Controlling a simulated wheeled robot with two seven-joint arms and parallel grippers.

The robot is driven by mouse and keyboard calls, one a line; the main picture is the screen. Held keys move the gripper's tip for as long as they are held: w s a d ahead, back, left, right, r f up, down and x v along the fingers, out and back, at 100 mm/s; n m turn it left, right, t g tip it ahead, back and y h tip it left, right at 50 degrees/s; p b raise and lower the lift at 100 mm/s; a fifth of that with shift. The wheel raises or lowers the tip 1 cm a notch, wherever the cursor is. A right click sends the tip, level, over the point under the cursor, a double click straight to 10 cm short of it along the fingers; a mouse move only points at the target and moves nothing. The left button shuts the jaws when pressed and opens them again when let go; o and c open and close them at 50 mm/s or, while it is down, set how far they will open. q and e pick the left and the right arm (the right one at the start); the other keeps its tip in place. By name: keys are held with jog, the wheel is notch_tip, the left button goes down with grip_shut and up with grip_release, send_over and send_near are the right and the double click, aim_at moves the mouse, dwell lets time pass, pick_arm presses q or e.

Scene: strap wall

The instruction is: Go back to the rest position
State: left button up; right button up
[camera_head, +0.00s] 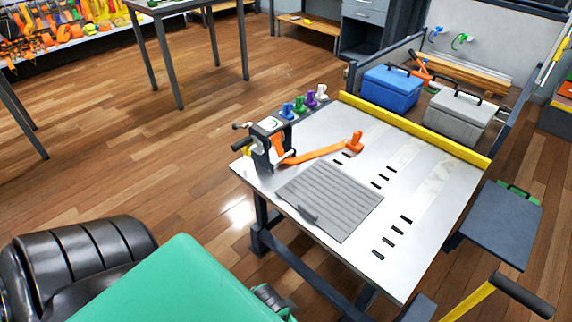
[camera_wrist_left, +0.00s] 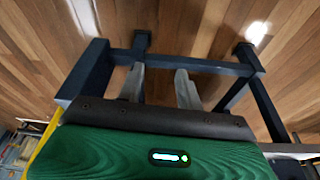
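My left gripper (camera_wrist_left: 160,86) shows in the left wrist view. Its two grey fingers stand apart with nothing between them, in front of a dark metal frame and the wood floor. In the head view neither gripper's fingers show; only green and black parts of my own arm fill the lower left. The right gripper is in neither view.
A grey workbench (camera_head: 420,200) stands at centre right. On it are a ratchet device (camera_head: 268,143) with an orange strap (camera_head: 318,152), and a grey ribbed mat (camera_head: 330,198). A blue box (camera_head: 390,88) and a grey box (camera_head: 458,115) stand behind its yellow edge.

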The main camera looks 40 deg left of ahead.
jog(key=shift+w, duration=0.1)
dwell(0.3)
